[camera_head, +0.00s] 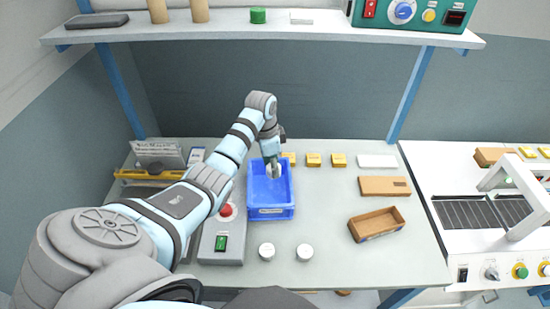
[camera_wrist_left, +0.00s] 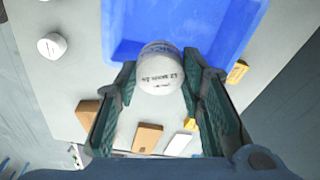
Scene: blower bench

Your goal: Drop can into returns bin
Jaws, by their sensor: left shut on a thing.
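My left gripper (camera_wrist_left: 160,85) is shut on a white can (camera_wrist_left: 160,70) with dark print on its end. In the head view the gripper (camera_head: 272,162) and the held can (camera_head: 274,171) are over the far part of the blue returns bin (camera_head: 271,212). The bin also shows in the left wrist view (camera_wrist_left: 228,22), behind the can. I cannot tell the can's exact height above the bin floor. The visible part of the bin's floor looks empty. My right gripper is not in view.
Two white cans (camera_head: 267,251) (camera_head: 305,252) stand in front of the bin. A control box with a red button (camera_head: 226,210) is left of it. A wooden tray (camera_head: 376,224), a brown box (camera_head: 384,186) and yellow blocks (camera_head: 313,160) lie to the right. A shelf (camera_head: 330,32) spans above.

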